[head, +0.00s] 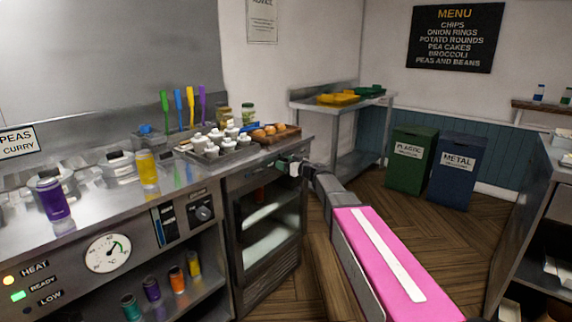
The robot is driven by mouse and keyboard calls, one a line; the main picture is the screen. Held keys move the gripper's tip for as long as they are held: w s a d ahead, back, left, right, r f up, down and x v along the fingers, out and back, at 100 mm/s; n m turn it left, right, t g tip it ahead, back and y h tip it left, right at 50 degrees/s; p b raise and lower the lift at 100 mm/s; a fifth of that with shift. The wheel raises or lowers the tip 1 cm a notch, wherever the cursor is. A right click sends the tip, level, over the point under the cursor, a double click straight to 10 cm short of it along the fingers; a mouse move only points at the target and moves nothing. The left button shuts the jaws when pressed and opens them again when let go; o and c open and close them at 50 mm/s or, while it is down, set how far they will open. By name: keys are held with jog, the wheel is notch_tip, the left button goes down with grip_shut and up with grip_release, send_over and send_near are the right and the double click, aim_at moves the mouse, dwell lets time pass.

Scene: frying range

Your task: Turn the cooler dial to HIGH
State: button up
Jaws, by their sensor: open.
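The glass-fronted cabinet (268,240), which looks like the cooler, stands right of the steel range in the head view. My gripper (287,166) is open at the cabinet's top front edge, right of and above that dial in the picture. It covers part of the cabinet's upper front, and I cannot see whether it touches anything there.
The steel counter (105,205) holds pots, colored bottles, a tray of white shakers (218,148) and a wooden board. A round gauge (107,252) is on its front. Green (410,160) and blue (456,172) bins stand at the back. Wooden floor (370,195) is clear before them.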

jog(key=c, duration=0.9)
jog(key=shift+m, duration=13.9)
